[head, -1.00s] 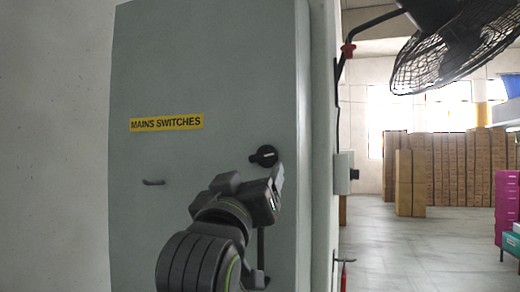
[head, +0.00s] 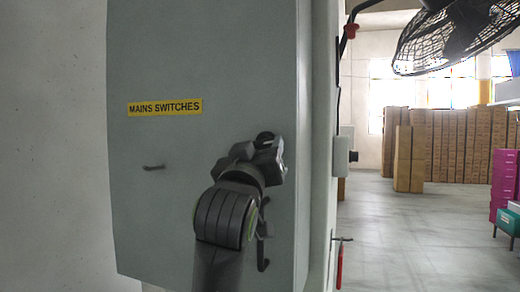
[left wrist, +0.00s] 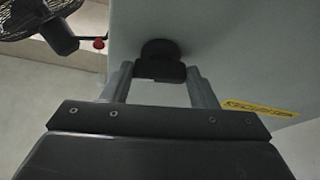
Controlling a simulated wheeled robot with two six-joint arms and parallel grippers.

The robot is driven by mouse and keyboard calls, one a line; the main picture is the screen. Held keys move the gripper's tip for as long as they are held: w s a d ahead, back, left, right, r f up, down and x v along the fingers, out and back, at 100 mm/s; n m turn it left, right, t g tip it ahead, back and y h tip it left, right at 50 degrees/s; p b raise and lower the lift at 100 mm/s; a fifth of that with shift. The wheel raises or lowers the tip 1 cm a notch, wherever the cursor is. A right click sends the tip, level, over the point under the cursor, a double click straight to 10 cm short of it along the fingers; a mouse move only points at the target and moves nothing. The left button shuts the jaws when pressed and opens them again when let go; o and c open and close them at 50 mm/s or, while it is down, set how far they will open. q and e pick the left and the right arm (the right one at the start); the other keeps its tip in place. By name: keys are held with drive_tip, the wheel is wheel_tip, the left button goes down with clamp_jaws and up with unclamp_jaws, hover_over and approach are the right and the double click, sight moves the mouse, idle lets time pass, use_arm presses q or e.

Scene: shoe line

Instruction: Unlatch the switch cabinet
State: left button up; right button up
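The grey switch cabinet (head: 200,60) fills the middle of the head view, its door shut, with a yellow "MAINS SWITCHES" label (head: 165,107). A black round latch knob (head: 265,136) sits near the door's right edge, mostly hidden behind my left gripper (head: 268,152). In the left wrist view the knob (left wrist: 160,52) shows its raised bar between the two fingertips of my left gripper (left wrist: 160,76). The fingers are apart, one on each side of the bar; whether they touch it is hard to tell. My right gripper is not in view.
A black fan (head: 455,35) hangs at the upper right. A grey box (head: 345,155) and a red-handled item (head: 340,265) are beside the cabinet. Cardboard boxes (head: 450,145) stand far back; open floor lies right.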

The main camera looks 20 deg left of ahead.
use_arm(q)
drive_tip(key=c, duration=0.4)
drive_tip(key=shift+a+m+h, duration=0.1)
drive_tip(key=shift+m+h, duration=0.9)
drive_tip(key=shift+m, duration=1.1)
drive_tip(key=o, duration=1)
drive_tip(key=shift+s+f, duration=0.1)
drive_tip(key=shift+s, duration=0.05)
drive_tip(key=b+v, duration=0.9)
drive_tip(key=v, duration=0.8)
drive_tip(key=shift+f+b, duration=0.1)
drive_tip(key=shift+b, duration=0.3)
